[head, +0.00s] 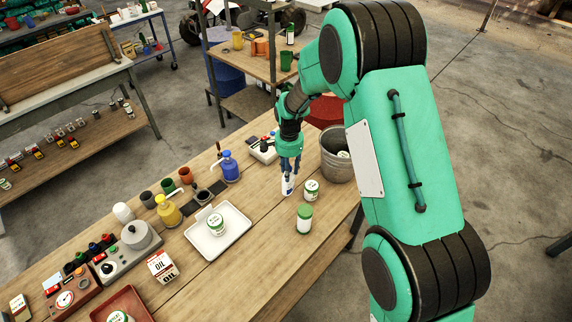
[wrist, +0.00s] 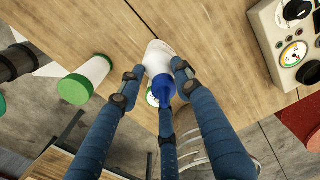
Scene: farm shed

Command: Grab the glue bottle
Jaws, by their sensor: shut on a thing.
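The glue bottle (head: 287,187) is white with a blue cap and is at the far right part of the wooden workbench (head: 262,258). In the wrist view the bottle (wrist: 158,52) shows its white body and its blue cap, which points toward the camera. My gripper (head: 289,170) comes down from above, and its blue fingers (wrist: 155,82) are shut around the bottle. I cannot tell whether the bottle's base touches the bench.
A green-lidded jar (head: 312,190) and a taller green-capped container (head: 304,218) stand close to the bottle's right. A metal bucket (head: 338,158) is beyond them. A white tray (head: 235,238) with a jar, a blue pump bottle (head: 230,168) and a gauge box (head: 264,149) are nearby.

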